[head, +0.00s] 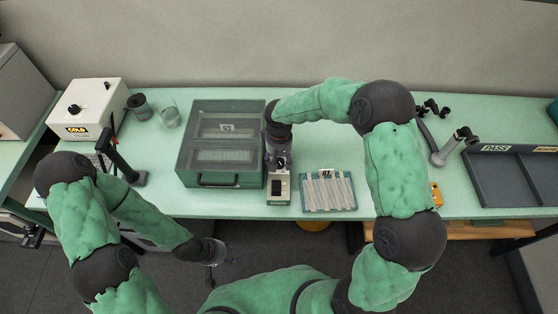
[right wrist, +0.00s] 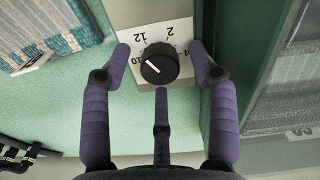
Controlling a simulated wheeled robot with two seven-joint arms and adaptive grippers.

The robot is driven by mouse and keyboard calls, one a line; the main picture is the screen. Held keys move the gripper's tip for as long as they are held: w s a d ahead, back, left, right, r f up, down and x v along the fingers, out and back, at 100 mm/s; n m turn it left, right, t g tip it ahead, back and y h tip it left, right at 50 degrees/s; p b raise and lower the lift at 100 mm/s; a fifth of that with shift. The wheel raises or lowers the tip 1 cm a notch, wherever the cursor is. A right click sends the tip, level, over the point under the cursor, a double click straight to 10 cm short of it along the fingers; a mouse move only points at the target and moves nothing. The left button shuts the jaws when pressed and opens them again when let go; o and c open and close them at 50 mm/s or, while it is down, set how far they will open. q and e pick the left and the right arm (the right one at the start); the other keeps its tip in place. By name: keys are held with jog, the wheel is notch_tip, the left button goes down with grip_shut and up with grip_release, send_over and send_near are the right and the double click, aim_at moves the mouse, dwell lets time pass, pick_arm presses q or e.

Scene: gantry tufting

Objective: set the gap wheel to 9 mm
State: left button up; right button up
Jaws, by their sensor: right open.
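The gap wheel (right wrist: 159,63) is a black round knob on a cream dial plate (right wrist: 181,27) in the right wrist view. Numbers 10, 12, 2 and 4 show around it; the other marks are hidden or out of view. In the head view my right gripper (head: 278,152) is over the narrow cream device (head: 279,198). My left gripper (head: 214,254) hangs before the table; its fingers are unclear.
A green lidded case (head: 187,168) stands close left of the device. A blue rack (head: 351,208) with pale strips lies to its right. A dark tray (head: 500,195) is at the far right. A cream box (head: 88,103), cup and glass stand at the left.

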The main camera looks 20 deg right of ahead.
jog(key=shift+f, duration=0.4)
jog(key=c, duration=1.1)
jog(key=shift+c, duration=0.2)
jog(key=shift+n, duration=0.3)
